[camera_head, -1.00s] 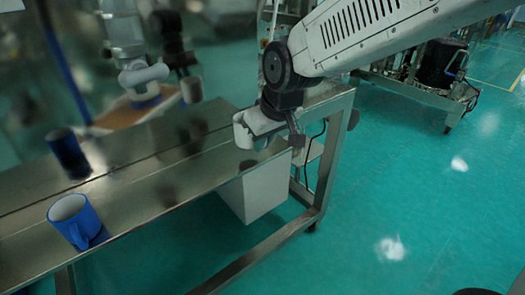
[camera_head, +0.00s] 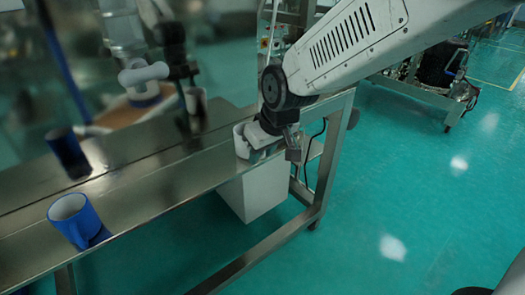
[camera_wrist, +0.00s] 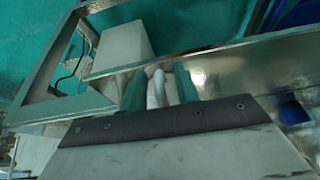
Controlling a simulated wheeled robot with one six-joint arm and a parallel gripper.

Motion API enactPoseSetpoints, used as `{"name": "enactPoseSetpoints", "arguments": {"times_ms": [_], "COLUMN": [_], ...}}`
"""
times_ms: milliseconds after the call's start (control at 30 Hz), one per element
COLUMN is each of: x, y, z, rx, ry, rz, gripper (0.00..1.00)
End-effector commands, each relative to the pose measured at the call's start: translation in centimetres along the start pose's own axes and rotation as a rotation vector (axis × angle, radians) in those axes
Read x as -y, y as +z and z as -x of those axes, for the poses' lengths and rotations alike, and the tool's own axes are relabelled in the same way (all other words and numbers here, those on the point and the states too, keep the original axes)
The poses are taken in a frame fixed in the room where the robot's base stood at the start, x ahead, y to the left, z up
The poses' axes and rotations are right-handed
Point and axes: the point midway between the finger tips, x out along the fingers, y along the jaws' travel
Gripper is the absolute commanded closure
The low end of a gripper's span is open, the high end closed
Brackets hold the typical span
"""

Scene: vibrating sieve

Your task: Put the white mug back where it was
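The white mug (camera_head: 241,141) is at the right end of the metal table (camera_head: 150,195), upright and on or just above its surface. My gripper (camera_head: 268,141) reaches down to it from the right and appears shut on it. In the wrist view, the white handle (camera_wrist: 156,88) of the mug shows between the two dark green fingers (camera_wrist: 159,91). Most of the mug body is hidden there. Whether its base touches the table is hard to tell.
A blue mug (camera_head: 74,219) stands on the table's left part; blue also shows in the wrist view (camera_wrist: 291,110). A shiny panel behind mirrors the mugs and my arm. A white box (camera_head: 254,190) is below the table's right end. The table between the mugs is clear.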

Motion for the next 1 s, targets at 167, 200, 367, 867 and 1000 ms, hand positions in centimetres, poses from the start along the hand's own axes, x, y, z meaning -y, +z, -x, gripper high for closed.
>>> {"name": "enactPoseSetpoints", "arguments": {"times_ms": [167, 200, 367, 867, 1000], "x": [0.0, 0.0, 0.0, 0.0, 0.0], "y": [-0.2, -0.2, -0.3, -0.2, -0.1], "z": [0.5, 0.9, 3.9, 12.1, 12.4], "rx": [-0.002, -0.002, -0.007, -0.002, 0.000], "ry": [0.000, 0.000, 0.001, 0.000, 0.000], "rz": [0.000, 0.000, 0.000, 0.000, 0.000], "gripper": [0.69, 0.69, 0.69, 0.69, 0.69]}}
